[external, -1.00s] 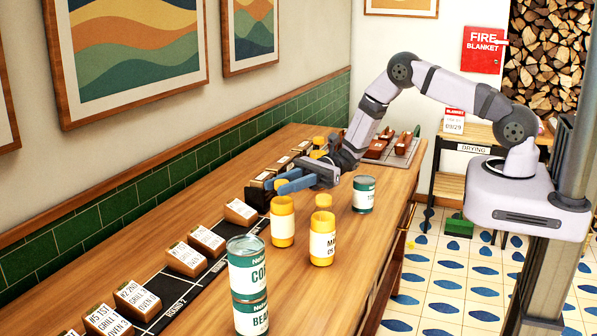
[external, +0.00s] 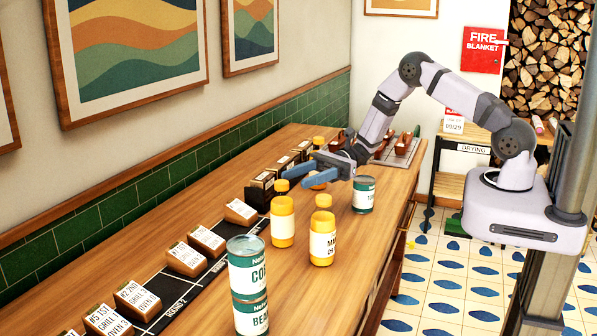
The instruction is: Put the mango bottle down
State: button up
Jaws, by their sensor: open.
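A yellow-capped bottle (external: 322,241) whose partly turned label begins "MA" stands upright on the wooden counter. A similar yellow bottle (external: 282,219) stands to its left, its label unreadable. My gripper (external: 284,178) is open, its blue fingers pointing left above the counter, behind these two bottles. A yellow cap (external: 319,141) shows farther back, beyond the gripper.
A green and white can (external: 364,194) stands right of my gripper. Two stacked cans (external: 248,285) stand in front. Several labelled wooden blocks (external: 184,258) line a black strip along the wall side. A tray with reddish items (external: 400,147) is at the far end. The front right counter is clear.

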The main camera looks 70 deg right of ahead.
jog(key=b+v, duration=0.2)
jog(key=v, duration=0.3)
jog(key=s+a+f+n+g+h, duration=0.2)
jog(key=s+n+g+h, duration=0.3)
jog(key=s, duration=0.4)
jog(key=s+a+f+n+g+h, duration=0.2)
jog(key=s+a+n+g+h, duration=0.15)
jog(key=s+n, duration=0.45)
jog(key=s+d+n+t+h, duration=0.1)
jog(key=s+d+n+h, duration=0.7)
jog(key=d, duration=0.3)
jog(key=shift+s+f+n+t, duration=0.3)
jog(key=shift+f+n+t, duration=0.1)
jog(key=shift+n, duration=0.3)
jog(key=shift+o, duration=0.4)
jog(key=shift+a, duration=0.1)
